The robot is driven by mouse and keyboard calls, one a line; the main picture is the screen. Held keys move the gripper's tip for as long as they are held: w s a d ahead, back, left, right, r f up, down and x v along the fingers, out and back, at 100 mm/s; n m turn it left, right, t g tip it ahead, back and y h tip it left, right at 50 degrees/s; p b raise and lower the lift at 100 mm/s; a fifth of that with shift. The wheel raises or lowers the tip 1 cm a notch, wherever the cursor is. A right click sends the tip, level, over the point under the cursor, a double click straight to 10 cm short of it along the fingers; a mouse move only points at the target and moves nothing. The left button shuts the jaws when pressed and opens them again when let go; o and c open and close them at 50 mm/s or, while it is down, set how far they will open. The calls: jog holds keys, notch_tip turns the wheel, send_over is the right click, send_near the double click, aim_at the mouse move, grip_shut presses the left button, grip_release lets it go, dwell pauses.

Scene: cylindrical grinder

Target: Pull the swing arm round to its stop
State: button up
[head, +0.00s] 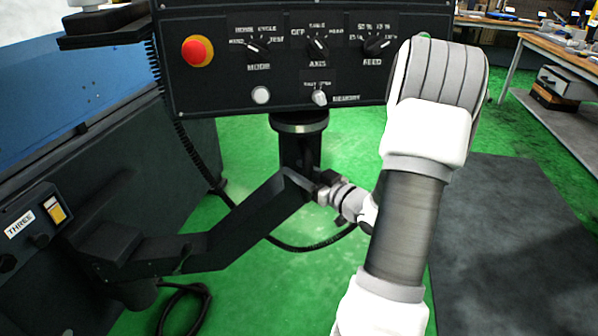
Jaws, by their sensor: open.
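The swing arm (245,220) is a dark, jointed bar. It runs from a bracket on the machine at the lower left to the foot of a short black post (298,150). The post carries the black control panel (225,75), which has a red stop button and several knobs. My gripper (322,190) is open, close to the right side of the swing arm's outer end, by the post's foot. The fingers are small and partly hidden, and I cannot tell whether they touch the arm. My own arm covers the right part of the panel.
The blue and dark machine body (100,100) fills the left side. A black cable (300,246) loops behind the swing arm. The green floor (270,290) is open below. A dark mat (510,240) lies at right, and a workbench (560,50) stands behind it.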

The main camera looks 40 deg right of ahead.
grip_shut()
dwell(1.4)
